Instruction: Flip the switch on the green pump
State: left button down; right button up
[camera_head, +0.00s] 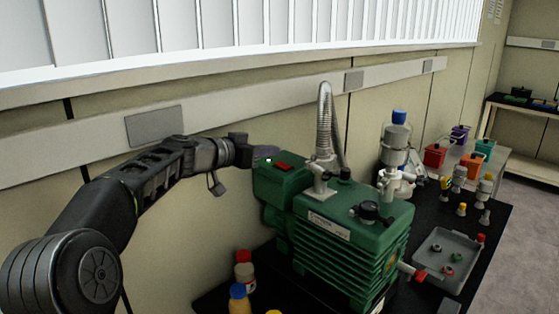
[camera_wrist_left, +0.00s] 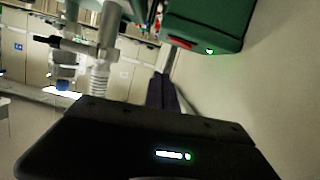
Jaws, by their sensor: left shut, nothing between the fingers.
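The green pump (camera_head: 345,225) stands on the black bench top, with a smaller green box section at its back left. A red switch (camera_head: 284,167) is on top of that section, with a small lit green light beside it. The wrist view shows the pump (camera_wrist_left: 208,18) upside down at the top right, with its red switch (camera_wrist_left: 180,43) and green light. My left gripper (camera_head: 264,151) is shut and empty, just behind and left of the switch. Its fingers (camera_wrist_left: 163,92) show in the wrist view, apparently apart from the switch. Whether the switch is on or off is unclear. My right gripper is out of view.
A silver corrugated hose (camera_head: 325,120) rises from the pump right of the switch. Bottles (camera_head: 244,272) stand at the front left. A grey tray (camera_head: 447,255) and glassware (camera_head: 397,150) are to the right. The wall is close behind the gripper.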

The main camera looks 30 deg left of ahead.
pick_arm(q)
jog(key=b+v, duration=0.1)
jog(key=v, duration=0.3)
jog(key=shift+s, duration=0.45)
